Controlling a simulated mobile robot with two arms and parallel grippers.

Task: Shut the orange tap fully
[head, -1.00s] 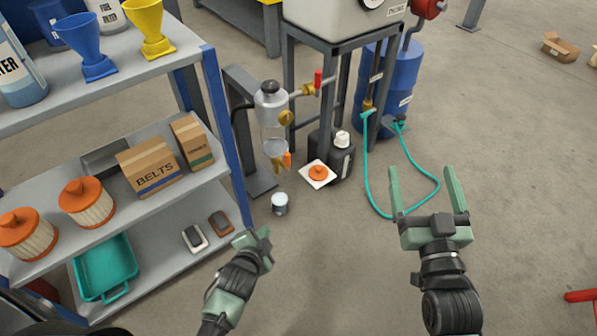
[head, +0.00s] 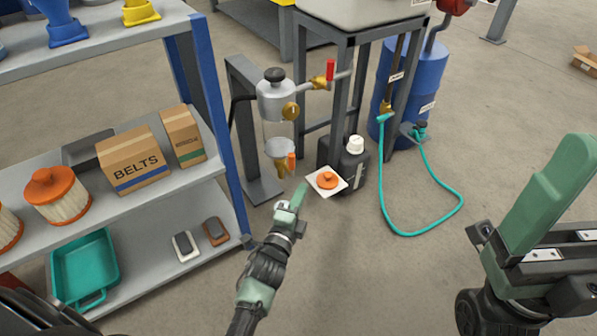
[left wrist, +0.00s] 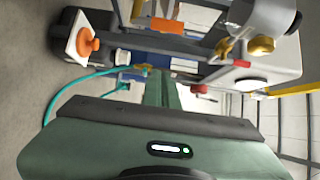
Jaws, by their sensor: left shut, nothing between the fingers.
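The orange tap handle (head: 291,160) is at the bottom of the clear filter bowl (head: 279,140), beside a brass tap body (head: 281,169). It stands upright in the head view. In the left wrist view the orange handle (left wrist: 166,27) lies across the top, beyond my fingers. My left gripper (head: 298,188) is shut and empty, just below and right of the tap, with a small visible gap in the head view. Its shut fingers (left wrist: 163,88) also show in the wrist view. My right gripper is at the right edge; one finger (head: 547,195) shows and the other is not visible.
An orange-knobbed white plate (head: 337,189) lies right of my left fingers, by a black jug (head: 352,165). A red-handled valve (head: 330,71) is higher up. The shelf unit (head: 231,150) stands left. A teal hose (head: 410,234) curves over the floor at right.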

